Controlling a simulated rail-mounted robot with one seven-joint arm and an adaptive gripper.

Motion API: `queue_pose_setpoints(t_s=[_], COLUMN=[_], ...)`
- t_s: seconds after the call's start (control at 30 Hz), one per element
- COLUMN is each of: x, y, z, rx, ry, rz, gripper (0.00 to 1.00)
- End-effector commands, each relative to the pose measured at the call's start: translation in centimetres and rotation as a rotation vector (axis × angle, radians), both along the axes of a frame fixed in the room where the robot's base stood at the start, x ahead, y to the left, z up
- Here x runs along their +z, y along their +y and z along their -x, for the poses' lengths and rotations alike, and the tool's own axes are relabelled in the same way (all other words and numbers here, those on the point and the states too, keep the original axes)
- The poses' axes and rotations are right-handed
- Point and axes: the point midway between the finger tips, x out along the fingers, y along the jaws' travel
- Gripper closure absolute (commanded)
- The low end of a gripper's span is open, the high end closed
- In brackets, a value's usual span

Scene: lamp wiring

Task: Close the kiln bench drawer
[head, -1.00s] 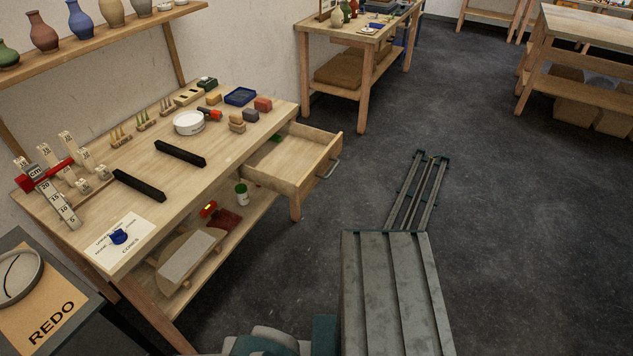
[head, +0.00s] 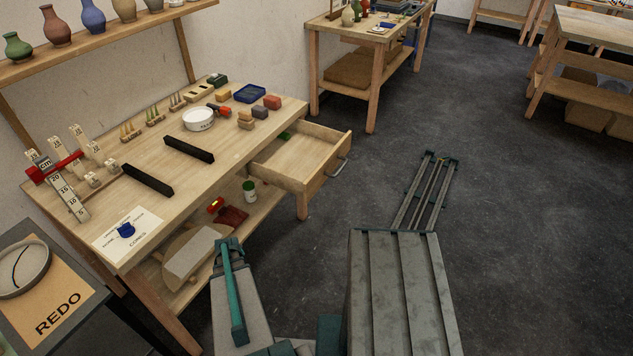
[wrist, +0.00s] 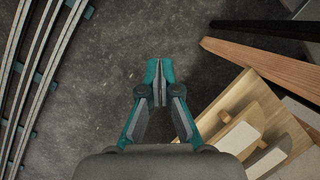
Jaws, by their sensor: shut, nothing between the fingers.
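The kiln bench drawer (head: 304,163) stands open at the right end of the wooden bench (head: 165,215) in the head view. Its front, with a metal handle (head: 337,169), sticks out over the floor, and something green lies inside at the back. My gripper (wrist: 160,80) is shut and empty in the wrist view, pointing down over dark floor beside the bench's lower shelf (wrist: 245,95). The drawer does not show in the wrist view. In the head view my arm rises at the bottom, left of my rail base, apart from the drawer; the gripper's fingertips cannot be made out there.
The bench top holds two black bars (head: 189,149), a white bowl (head: 198,119) and small blocks. A green-lidded jar (head: 249,190) stands on the lower shelf. Bench legs (wrist: 265,60) show in the wrist view. Floor right of the drawer (head: 385,160) is clear.

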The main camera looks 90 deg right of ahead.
Motion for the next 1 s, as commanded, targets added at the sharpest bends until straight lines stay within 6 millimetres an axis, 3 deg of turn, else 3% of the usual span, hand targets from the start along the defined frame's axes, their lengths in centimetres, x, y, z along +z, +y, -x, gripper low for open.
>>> queue_pose_setpoints(t_s=[0.03, 0.17, 0.37, 0.6, 0.8, 1.0], x=[0.4, 1.9, 4.6, 8.9, 13.4, 17.7], y=[-2.5, -7.5, -15.1, -23.3, -28.7, -32.1], z=[0.9, 3.5, 9.0, 18.2, 27.2, 34.6], rx=[-0.074, -0.257, -0.553, -0.932, -1.262, -1.535], ry=[-0.013, -0.043, -0.093, -0.163, -0.237, -0.312], rz=[0.009, 0.022, 0.039, 0.046, 0.031, -0.013], gripper=[1.0, 1.0, 1.0, 1.0, 1.0, 1.0])
